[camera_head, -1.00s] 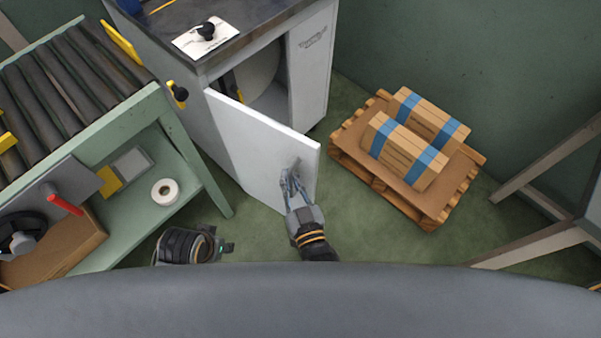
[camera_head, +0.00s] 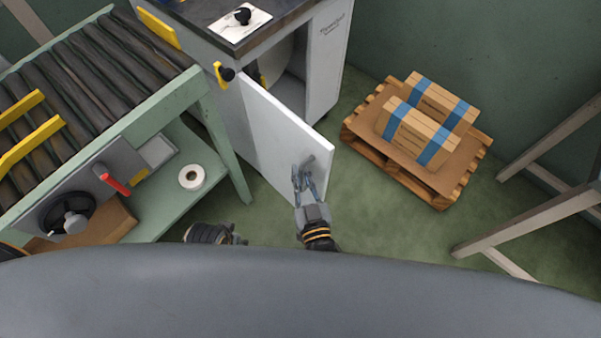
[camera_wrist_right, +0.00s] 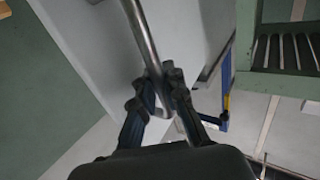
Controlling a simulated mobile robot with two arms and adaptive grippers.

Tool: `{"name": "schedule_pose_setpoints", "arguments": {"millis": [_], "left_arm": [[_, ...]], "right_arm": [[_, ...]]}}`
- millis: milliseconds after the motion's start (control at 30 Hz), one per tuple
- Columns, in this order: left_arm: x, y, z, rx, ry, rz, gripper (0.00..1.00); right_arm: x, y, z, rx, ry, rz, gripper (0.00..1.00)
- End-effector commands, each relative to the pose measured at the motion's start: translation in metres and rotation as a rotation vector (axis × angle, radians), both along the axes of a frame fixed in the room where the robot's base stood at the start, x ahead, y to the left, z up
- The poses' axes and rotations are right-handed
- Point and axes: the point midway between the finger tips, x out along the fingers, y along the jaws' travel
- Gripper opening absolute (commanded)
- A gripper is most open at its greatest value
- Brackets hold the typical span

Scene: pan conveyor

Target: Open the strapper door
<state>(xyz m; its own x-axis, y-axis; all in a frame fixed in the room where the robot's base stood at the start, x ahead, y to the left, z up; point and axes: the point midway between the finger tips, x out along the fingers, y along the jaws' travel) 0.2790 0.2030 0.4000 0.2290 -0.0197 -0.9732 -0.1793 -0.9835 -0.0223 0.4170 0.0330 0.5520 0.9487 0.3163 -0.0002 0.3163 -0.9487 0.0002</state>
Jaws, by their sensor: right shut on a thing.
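The strapper is a grey-white cabinet (camera_head: 325,70) with a dark top. Its white door (camera_head: 270,125) stands part open, hinged at its left edge, and the dark interior shows behind it. My right gripper (camera_head: 303,172) is at the door's outer face near the free edge, shut on the door handle (camera_head: 308,163). In the right wrist view, the fingers of my right gripper (camera_wrist_right: 158,92) close around the metal bar handle (camera_wrist_right: 145,45). The dark shape low at the left, which looks like my left wrist and gripper (camera_head: 238,239), is mostly hidden by my body.
A green roller conveyor (camera_head: 190,90) with a lower shelf holding a white tape roll (camera_head: 192,177) stands at the left. A wooden pallet (camera_head: 440,195) with strapped cartons (camera_head: 420,132) stands at the right. Green floor (camera_head: 385,225) is clear between door and pallet.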

Motion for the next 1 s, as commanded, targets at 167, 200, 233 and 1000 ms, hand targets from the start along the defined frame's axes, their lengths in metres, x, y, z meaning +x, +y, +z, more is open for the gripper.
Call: {"name": "schedule_pose_setpoints", "arguments": {"millis": [167,200,233,1000], "left_arm": [[0.000,0.000,0.000,0.000,0.000,0.000,0.40],[0.000,0.000,0.000,0.000,0.000,0.000,0.40],[0.000,0.000,0.000,0.000,0.000,0.000,0.40],[0.001,0.000,0.000,0.000,-0.001,0.001,0.40]], "right_arm": [[-0.004,-0.004,-0.007,-0.007,0.011,-0.003,0.00],[-0.004,-0.004,-0.007,-0.007,0.012,-0.003,0.17],[-0.004,-0.004,-0.007,-0.007,0.012,-0.003,0.23],[-0.063,-0.022,-0.004,-0.003,0.009,0.000,0.35]]}}
